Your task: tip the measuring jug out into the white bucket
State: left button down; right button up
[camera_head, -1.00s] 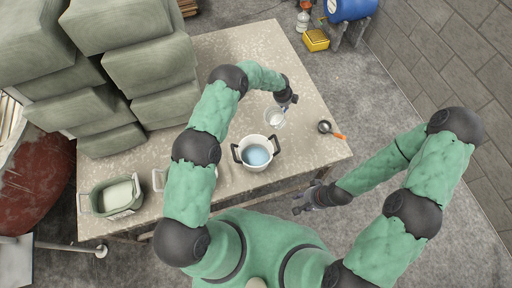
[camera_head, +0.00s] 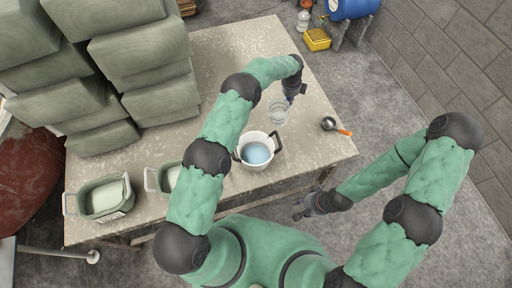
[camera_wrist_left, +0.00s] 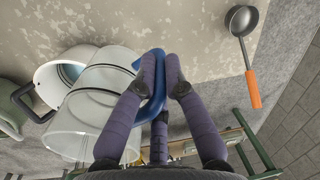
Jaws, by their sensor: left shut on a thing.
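The clear measuring jug (camera_head: 278,114) with a blue handle (camera_wrist_left: 152,103) is in my left gripper (camera_head: 290,98). In the left wrist view the gripper's purple fingers (camera_wrist_left: 164,78) are shut on the handle, and the clear jug body (camera_wrist_left: 88,118) lies to their left. I cannot make out any contents in the jug. The white bucket (camera_head: 246,160) with dark handles stands on the table just below the jug in the head view, with pale blue contents inside; part of it shows behind the jug in the wrist view (camera_wrist_left: 45,84). My right gripper (camera_head: 306,208) is low, off the table's front edge; its fingers are unclear.
A ladle (camera_head: 329,124) with an orange handle lies right of the jug. Two green-grey tubs (camera_head: 104,213) (camera_head: 162,180) stand at the table's left front. Tall grey-green stacks (camera_head: 140,60) fill the back left. The table (camera_head: 225,50) behind the jug is clear.

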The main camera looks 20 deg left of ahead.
pick_arm(q)
jog(key=shift+w+d+f+g+b, duration=0.2)
jog(key=shift+w+f+g+b, duration=0.3)
jog(key=shift+b, duration=2.1)
jog(key=shift+y+b, duration=0.3)
jog(key=shift+b, duration=0.45)
jog(key=shift+r, duration=0.15)
